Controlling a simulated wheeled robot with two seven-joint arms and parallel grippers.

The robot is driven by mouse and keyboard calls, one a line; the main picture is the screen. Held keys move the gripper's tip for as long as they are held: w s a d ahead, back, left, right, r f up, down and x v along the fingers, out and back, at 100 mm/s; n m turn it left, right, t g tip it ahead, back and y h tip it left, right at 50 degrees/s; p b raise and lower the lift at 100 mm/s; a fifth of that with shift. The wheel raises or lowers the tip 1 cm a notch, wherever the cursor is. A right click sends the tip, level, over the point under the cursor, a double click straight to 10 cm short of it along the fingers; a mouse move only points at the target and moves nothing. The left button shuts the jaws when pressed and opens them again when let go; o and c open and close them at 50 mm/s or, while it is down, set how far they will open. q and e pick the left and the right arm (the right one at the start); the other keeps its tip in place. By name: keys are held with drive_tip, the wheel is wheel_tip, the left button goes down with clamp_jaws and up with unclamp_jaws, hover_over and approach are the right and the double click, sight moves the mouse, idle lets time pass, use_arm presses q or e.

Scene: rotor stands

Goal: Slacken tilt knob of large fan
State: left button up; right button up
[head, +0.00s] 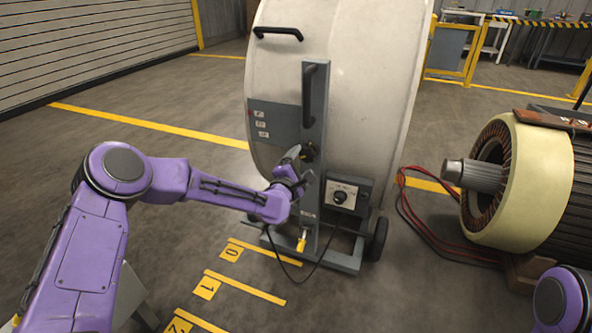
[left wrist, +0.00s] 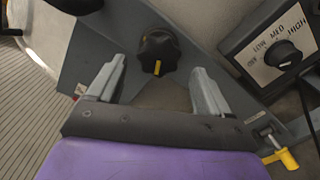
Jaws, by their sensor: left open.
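The large fan (head: 355,75) is a big white drum on a grey wheeled frame. Its tilt knob is a black lobed knob with a yellow mark; it shows between and beyond my left fingers in the left wrist view (left wrist: 158,53). In the head view the knob (head: 309,151) is partly hidden by my gripper. My left gripper (head: 297,160) is at the grey upright of the fan; in the left wrist view its two grey fingers (left wrist: 158,82) are spread apart and empty, short of the knob. My right gripper is out of view.
A speed box (head: 346,196) with a LOW-MED-HIGH dial sits right of the upright. A yellow-tipped lever (head: 302,241) is low on the frame. A large motor stator (head: 520,180) with red cables stands right. Numbered yellow floor marks (head: 245,287) lie in front.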

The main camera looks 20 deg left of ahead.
use_arm(q)
drive_tip(key=s, duration=0.7)
drive_tip(key=shift+p, duration=0.4)
drive_tip(key=shift+s+a, duration=0.1)
drive_tip(key=s+d+f+m+g, duration=0.1)
drive_tip(key=s+f+m+g, duration=0.8)
drive_tip(key=s+f, duration=0.95)
drive_tip(key=s+a+f+m+g+y, duration=0.1)
drive_tip(key=s+a+f+m+g, duration=0.2)
drive_tip(key=s, duration=0.5)
drive_tip(key=s+a+f+m+g+y, duration=0.1)
drive_tip(key=s+a+f+m+y, duration=0.2)
drive_tip(key=s, duration=0.6)
drive_tip(key=s+a+f+m+g, duration=0.25)
drive_tip(key=s+f, duration=0.25)
drive_tip(key=s, duration=0.3)
wheel_tip(320, 180, up, 23)
drive_tip(key=n+p, duration=0.1)
drive_tip(key=p, duration=2.2)
drive_tip(key=shift+w+d+t, duration=0.15)
drive_tip(key=shift+t, duration=0.2)
